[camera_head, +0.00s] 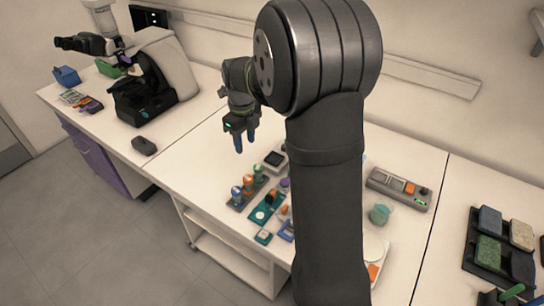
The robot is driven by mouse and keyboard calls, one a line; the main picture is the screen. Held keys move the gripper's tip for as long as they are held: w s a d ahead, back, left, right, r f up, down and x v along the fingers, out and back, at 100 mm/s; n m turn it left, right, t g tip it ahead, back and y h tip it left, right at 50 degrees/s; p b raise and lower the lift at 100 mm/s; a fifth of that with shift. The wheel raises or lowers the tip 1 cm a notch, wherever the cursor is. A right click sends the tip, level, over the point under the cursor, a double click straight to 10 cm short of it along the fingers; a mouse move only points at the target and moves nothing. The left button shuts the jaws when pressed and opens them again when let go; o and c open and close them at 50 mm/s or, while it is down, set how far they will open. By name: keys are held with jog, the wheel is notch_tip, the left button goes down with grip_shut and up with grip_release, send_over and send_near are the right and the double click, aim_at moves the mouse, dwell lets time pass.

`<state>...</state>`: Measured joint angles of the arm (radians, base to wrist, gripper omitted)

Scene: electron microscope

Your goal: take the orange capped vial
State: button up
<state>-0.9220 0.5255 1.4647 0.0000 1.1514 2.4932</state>
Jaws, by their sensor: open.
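A dark grey rack (232,206) on the table holds a short row of small capped vials. The middle one looks like the orange capped vial (248,181), between a blue-capped vial (236,191) and a green-capped vial (259,171). The caps are small, so the colours are hard to tell apart. My gripper (245,139) points down with its two blue fingers apart and empty. In the picture it is above the rack and apart from the vials. My arm hides part of the table to the right of the rack.
A teal tray (259,216) with small items lies right of the rack, and a small grey device (275,159) stands behind. The microscope (155,80) stands far left.

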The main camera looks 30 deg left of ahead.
aim_at(248, 178)
notch_tip(248, 178, down, 19)
jog(key=n, duration=3.5)
jog(key=shift+a+r, duration=0.1)
jog(key=shift+r, duration=0.1)
jog(key=c, duration=0.7)
